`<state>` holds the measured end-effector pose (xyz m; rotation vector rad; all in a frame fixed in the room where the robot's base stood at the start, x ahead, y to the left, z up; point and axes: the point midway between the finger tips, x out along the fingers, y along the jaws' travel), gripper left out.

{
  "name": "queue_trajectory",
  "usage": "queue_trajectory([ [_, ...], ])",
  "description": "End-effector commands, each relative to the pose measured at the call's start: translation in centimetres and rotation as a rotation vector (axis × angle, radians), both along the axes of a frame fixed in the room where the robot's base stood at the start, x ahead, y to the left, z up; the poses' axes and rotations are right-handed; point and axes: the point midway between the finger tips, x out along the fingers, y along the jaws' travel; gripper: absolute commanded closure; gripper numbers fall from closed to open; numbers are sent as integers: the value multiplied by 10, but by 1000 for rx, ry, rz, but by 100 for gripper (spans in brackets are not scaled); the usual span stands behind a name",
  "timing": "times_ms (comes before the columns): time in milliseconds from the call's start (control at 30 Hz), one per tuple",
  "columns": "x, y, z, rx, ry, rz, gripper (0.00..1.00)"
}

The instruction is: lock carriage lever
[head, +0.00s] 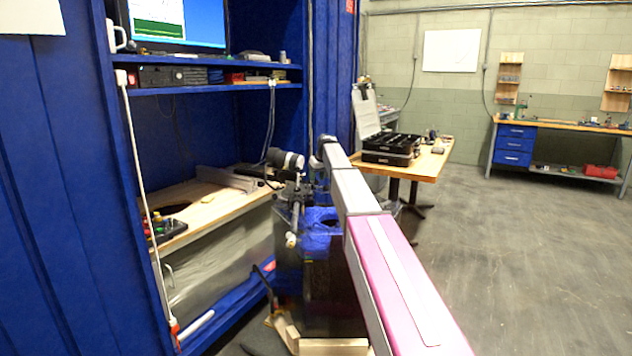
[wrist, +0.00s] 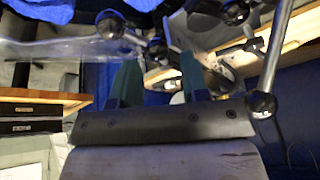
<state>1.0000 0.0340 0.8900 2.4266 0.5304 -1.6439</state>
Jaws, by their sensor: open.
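The carriage hardware (head: 296,205) stands at the tank (head: 325,265) in the middle of the head view, with metal rods and a pale knob (head: 291,240). In the wrist view my gripper (wrist: 159,64) is open, its two dark green fingers pointing up the picture. Metal rods with black ball ends show close beyond and beside the fingers, one ball (wrist: 157,50) lying in line with the gap. A long rod with a black ball (wrist: 262,105) runs just right of the gripper. I cannot tell which part is the lever, or whether a finger touches anything. In the head view my gripper is not clearly visible.
A blue cabinet with shelves (head: 210,88) and a wooden work surface (head: 215,210) stands close on the left. A wooden table (head: 435,160) with black cases (head: 390,148) stands behind. A workbench (head: 550,126) is along the far wall. The floor (head: 520,260) at right is clear.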

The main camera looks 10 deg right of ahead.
Motion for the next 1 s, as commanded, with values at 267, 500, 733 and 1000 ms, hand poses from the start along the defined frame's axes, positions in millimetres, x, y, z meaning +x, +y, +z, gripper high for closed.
queue_trajectory([
  [267,-18,-10,49,1,-2,0,58],
  [500,-27,-15,72,1,0,0,58],
  [733,-28,-16,75,1,0,0,58],
  [1000,-28,-16,75,1,0,0,58],
])
